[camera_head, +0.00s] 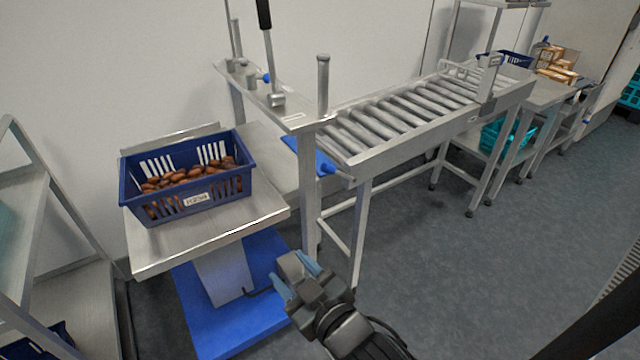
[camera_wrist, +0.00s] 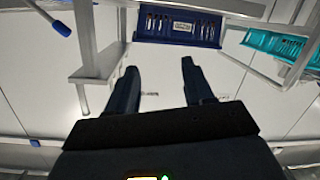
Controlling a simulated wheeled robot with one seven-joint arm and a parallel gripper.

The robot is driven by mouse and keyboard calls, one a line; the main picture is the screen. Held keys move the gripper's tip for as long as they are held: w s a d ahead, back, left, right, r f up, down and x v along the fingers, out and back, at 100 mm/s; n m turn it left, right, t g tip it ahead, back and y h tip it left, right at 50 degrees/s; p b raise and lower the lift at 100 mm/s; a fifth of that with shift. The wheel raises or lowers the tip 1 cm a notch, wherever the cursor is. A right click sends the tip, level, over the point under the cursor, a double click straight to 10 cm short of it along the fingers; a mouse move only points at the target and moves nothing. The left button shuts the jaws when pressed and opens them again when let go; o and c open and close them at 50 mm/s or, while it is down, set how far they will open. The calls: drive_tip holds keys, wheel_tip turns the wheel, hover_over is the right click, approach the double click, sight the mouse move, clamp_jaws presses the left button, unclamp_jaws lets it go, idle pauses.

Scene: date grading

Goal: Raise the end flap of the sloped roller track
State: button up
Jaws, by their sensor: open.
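The sloped roller track (camera_head: 400,115) runs from the back right down to its near left end. At that lower end is a blue flap (camera_head: 303,152), partly hidden by a steel post, so its exact angle is unclear. A blue-tipped handle (camera_head: 327,169) sticks out beside it; what looks like a blue-tipped handle (camera_wrist: 62,29) also shows at upper left in the wrist view. My gripper (camera_head: 294,274) is open and empty, in front of and below the track end, apart from the flap. Its two dark fingers (camera_wrist: 159,68) stand apart in the wrist view with nothing between them.
A blue crate of dates (camera_head: 190,190) stands on a steel-topped stand with a blue base (camera_head: 215,320), left of my gripper. A steel post (camera_head: 310,190) rises near the flap. A teal crate (camera_head: 497,138) sits under the track. The floor at right is clear.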

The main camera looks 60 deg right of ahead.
drive_tip(key=w+d+f+g+h+b, duration=0.1)
drive_tip(key=w+d+h+b, duration=0.1)
drive_tip(key=d, duration=0.4)
drive_tip(key=w+d+f+h+b, duration=0.1)
drive_tip(key=w+d+f, duration=0.15)
drive_tip(key=d, duration=0.35)
drive_tip(key=n+g+h+b, duration=0.1)
drive_tip(key=g+h+b, duration=0.1)
drive_tip(key=h+b, duration=0.2)
approach(333, 172)
drive_tip(key=x, duration=0.6)
drive_tip(key=shift+f, duration=0.25)
drive_tip(key=shift+b+x, duration=0.55)
drive_tip(key=shift+x, duration=3.2)
drive_tip(key=shift+f, duration=0.15)
drive_tip(key=shift+c, duration=0.5)
clamp_jaws()
